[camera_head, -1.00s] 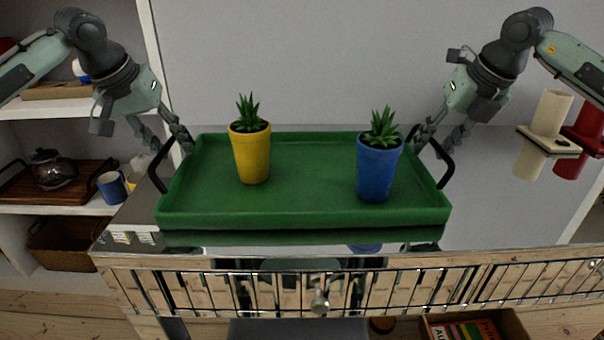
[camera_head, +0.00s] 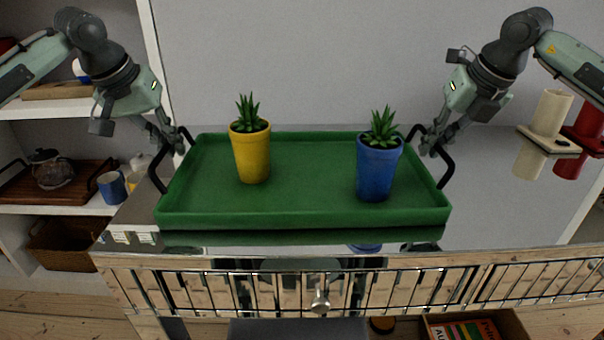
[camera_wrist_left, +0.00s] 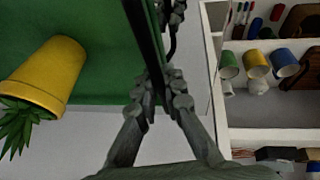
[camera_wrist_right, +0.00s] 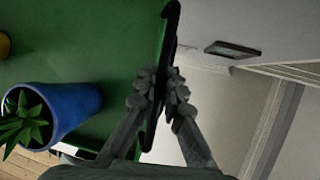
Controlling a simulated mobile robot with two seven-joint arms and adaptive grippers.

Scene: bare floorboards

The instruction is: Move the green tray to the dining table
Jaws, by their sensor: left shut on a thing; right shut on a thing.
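The green tray (camera_head: 300,208) rests on or just above a mirror-like cabinet top and looks level. It carries a yellow pot with a plant (camera_head: 252,155) on its left and a blue pot with a plant (camera_head: 378,168) on its right, both upright. My left gripper (camera_head: 176,140) is shut on the tray's black left handle (camera_head: 157,168); in the left wrist view the fingers (camera_wrist_left: 160,98) close around the bar. My right gripper (camera_head: 430,142) is shut on the black right handle (camera_head: 446,170), as the right wrist view (camera_wrist_right: 160,95) shows. The dining table is not seen.
A reflective cabinet (camera_head: 480,240) with a wire rail at its front lies under the tray. Shelves at left hold a wooden tray (camera_head: 40,188), a blue mug (camera_head: 112,187) and a basket (camera_head: 62,245).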

